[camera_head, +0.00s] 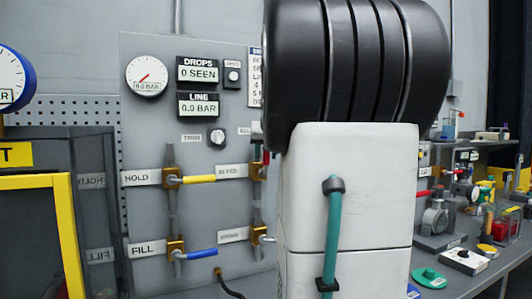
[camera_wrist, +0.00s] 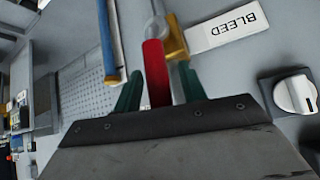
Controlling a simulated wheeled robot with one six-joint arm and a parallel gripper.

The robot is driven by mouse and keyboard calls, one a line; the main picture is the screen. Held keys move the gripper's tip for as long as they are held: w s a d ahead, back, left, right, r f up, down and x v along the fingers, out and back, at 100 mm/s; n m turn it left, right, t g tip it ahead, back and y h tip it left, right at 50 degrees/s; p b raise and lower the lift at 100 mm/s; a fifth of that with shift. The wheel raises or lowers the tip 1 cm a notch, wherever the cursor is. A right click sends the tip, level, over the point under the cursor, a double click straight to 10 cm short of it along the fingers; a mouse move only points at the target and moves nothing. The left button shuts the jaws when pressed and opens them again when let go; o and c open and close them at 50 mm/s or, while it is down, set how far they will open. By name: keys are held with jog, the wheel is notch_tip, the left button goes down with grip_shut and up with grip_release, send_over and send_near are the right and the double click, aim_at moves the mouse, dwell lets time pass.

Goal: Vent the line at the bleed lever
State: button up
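The bleed lever (camera_wrist: 156,72) is red and stands beside the white BLEED label (camera_wrist: 226,26) in the wrist view. Its brass valve body (camera_wrist: 175,38) is at its far end. My gripper (camera_wrist: 160,82) has its two green fingers on either side of the lever. A gap shows between the lever and the right finger; contact at the left finger is unclear. In the head view my arm hides most of the lever and the gripper. The LINE display (camera_head: 199,104) reads 0.0 BAR, and the DROPS display (camera_head: 198,70) reads 0 SEEN.
The yellow lever (camera_head: 199,179) by HOLD and the blue lever (camera_head: 202,253) by FILL lie horizontal on the panel. A round gauge (camera_head: 147,76) hangs at the upper left. A knob (camera_wrist: 296,95) sits close to my gripper. A yellow-framed cabinet (camera_head: 68,235) stands left.

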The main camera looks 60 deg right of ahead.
jog(key=v, duration=0.7)
jog(key=shift+a+r, duration=0.2)
jog(key=shift+r, duration=0.1)
jog(key=shift+s, duration=0.2)
